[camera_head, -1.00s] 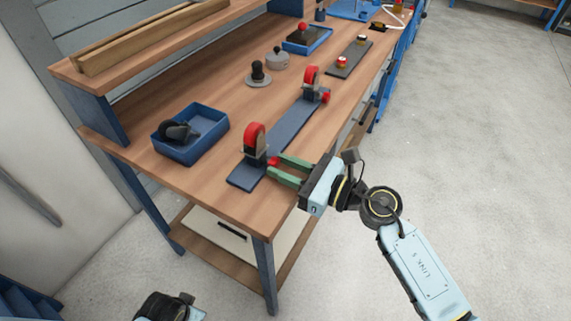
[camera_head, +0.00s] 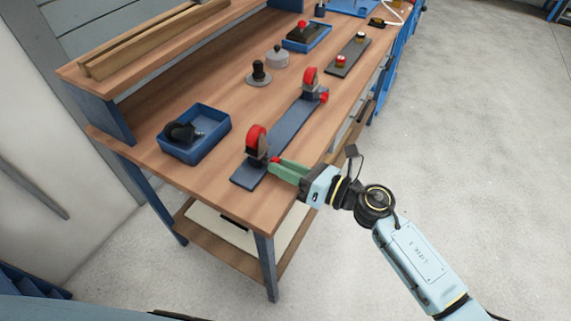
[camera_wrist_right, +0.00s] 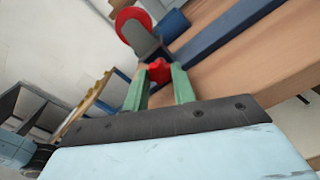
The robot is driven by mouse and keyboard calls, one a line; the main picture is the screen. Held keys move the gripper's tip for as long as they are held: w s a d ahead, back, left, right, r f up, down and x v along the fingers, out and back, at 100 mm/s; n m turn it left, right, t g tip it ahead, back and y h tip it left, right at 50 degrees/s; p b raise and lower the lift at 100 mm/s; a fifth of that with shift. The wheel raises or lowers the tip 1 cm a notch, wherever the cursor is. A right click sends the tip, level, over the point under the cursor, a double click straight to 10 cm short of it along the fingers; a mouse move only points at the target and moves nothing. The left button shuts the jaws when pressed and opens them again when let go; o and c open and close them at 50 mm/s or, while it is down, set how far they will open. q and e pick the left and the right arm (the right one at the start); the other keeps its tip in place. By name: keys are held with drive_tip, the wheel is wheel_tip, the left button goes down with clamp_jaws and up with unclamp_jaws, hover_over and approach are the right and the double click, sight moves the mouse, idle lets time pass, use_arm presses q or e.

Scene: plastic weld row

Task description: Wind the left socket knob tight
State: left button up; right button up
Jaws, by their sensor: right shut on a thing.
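The left socket is a dark upright block with a red round top (camera_head: 256,138) at the near end of a long dark blue-grey base plate (camera_head: 283,133). Its small red knob (camera_wrist_right: 158,70) sits low on its side, between the green fingers of my right gripper (camera_wrist_right: 160,85). In the head view the right gripper (camera_head: 277,165) reaches the knob from the right and is shut on it; the fingers hide most of it. The second socket (camera_head: 310,78), also with a red top, stands at the far end of the plate with its own red knob (camera_head: 323,96). My left gripper is not in view.
A blue bin (camera_head: 196,133) with a dark object in it stands left of the plate. A black-knobbed disc (camera_head: 259,74) and a grey lidded pot (camera_head: 277,57) stand behind. A dark strip with small parts (camera_head: 348,57) lies further back. The bench front edge runs beneath my right arm.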

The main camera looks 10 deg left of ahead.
idle(0.3)
drive_tip(key=o, duration=1)
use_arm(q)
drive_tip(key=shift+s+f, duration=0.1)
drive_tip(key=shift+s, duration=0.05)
use_arm(e)
drive_tip(key=v, duration=1.3)
drive_tip(key=shift+d, duration=0.2)
